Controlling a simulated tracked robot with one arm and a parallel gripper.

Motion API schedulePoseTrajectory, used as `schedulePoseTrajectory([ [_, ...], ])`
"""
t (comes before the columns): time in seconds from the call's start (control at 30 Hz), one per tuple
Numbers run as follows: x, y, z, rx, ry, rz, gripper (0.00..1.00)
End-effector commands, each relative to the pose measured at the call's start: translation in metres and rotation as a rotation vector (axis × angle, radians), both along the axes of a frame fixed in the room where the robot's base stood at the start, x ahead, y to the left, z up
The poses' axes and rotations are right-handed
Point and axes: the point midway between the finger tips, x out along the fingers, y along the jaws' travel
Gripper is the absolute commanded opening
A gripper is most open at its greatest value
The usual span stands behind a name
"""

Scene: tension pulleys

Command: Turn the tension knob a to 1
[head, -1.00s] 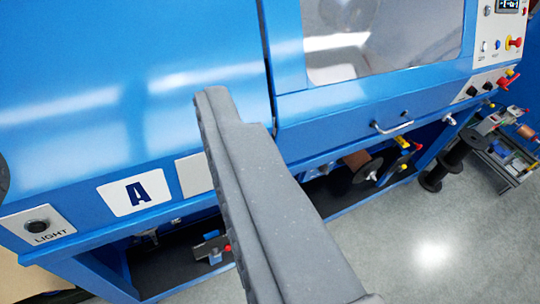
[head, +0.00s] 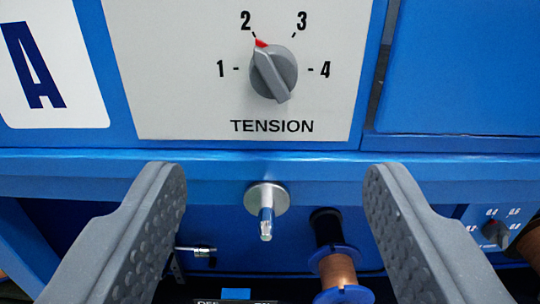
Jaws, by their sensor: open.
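The grey tension knob (head: 274,73) sits on a light grey panel marked 1 to 4, with TENSION printed below. Its red tip (head: 261,43) points at the 2. A white plate (head: 50,65) with a dark blue letter A is on the blue machine to the left of the panel. My gripper (head: 270,185) is open and empty. Its two grey textured fingers are spread wide, low in the picture, below the knob and touching nothing that I can see.
A metal pin (head: 266,212) on a round base sticks out below the panel, between my fingers. A copper spool (head: 338,271) is under the machine's edge. Another small dial (head: 495,232) is at the far right. The panel around the knob looks clear.

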Motion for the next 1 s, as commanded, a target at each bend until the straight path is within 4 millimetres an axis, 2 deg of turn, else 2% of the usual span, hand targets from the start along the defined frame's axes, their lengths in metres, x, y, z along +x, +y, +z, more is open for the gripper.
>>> schedulePoseTrajectory([
  [0.07, 0.001, 0.0, -0.006, 0.007, -0.003, 0.004, 0.57],
  [0.27, 0.018, 0.001, -0.006, 0.007, -0.007, 0.007, 0.57],
  [1.0, 0.116, 0.003, -0.007, 0.005, -0.005, 0.003, 0.57],
])
